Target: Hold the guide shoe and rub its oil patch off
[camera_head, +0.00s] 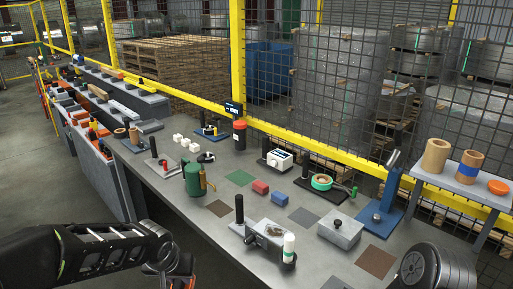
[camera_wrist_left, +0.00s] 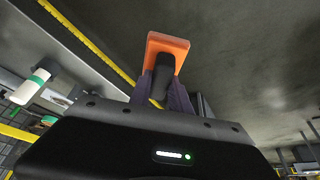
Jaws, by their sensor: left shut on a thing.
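My left gripper (camera_head: 176,270) is low in the head view, in front of the table edge. In the left wrist view its dark fingers (camera_wrist_left: 163,94) are shut on the black handle of an orange-faced block (camera_wrist_left: 168,42); I cannot tell for certain what tool it is. A grey metal piece with a brownish patch (camera_head: 275,231) lies near the table's front edge, probably the guide shoe with its oil patch. A black upright post (camera_head: 239,208) stands at its left end. My left gripper is apart from it. My right gripper does not show.
A green can (camera_head: 193,180) stands behind left, a grey block with a knob (camera_head: 340,232) to the right. Red (camera_head: 260,187) and blue (camera_head: 280,199) blocks lie behind. A yellow-framed mesh fence lines the back.

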